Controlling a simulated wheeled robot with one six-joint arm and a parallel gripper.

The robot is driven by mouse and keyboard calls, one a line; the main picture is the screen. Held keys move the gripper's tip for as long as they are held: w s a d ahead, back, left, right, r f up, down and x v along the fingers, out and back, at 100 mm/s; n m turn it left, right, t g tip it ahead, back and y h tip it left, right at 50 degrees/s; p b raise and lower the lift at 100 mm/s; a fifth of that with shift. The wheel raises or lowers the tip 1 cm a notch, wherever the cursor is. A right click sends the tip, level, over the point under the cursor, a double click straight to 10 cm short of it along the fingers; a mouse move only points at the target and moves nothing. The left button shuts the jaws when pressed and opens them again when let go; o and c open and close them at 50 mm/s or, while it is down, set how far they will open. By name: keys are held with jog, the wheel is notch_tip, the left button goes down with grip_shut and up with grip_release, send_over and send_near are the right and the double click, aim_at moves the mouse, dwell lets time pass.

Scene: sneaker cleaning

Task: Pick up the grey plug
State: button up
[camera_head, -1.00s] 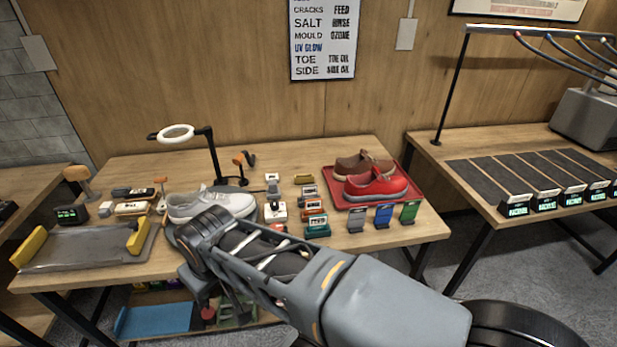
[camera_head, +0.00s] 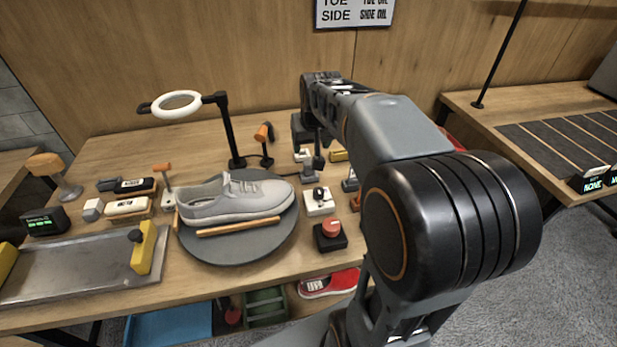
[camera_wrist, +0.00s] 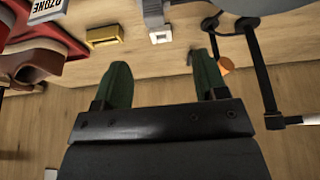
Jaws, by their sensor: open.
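My gripper (camera_wrist: 161,60) is open and empty. Its two green fingers point toward the grey piece, which lies just beyond the fingertips and in line with the gap between them, apart from both.
A yellow block (camera_wrist: 105,36) lies left of the plug in the wrist view. An orange-handled tool (camera_wrist: 225,66) and the black lamp stand (camera_wrist: 259,75) are close on the right. In the head view a grey sneaker (camera_head: 235,198) sits on a round turntable (camera_head: 220,252).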

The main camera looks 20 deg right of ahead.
aim_at(309, 163)
jog(key=x, duration=0.5)
jog(key=d+x, duration=0.1)
jog(key=x, duration=0.2)
jog(key=shift+w+d, duration=0.1)
jog(key=shift+w, duration=0.3)
jog(key=shift+x, duration=2.95)
jog(key=c, duration=1)
jog(key=shift+o, duration=0.2)
jog(key=shift+r, duration=0.15)
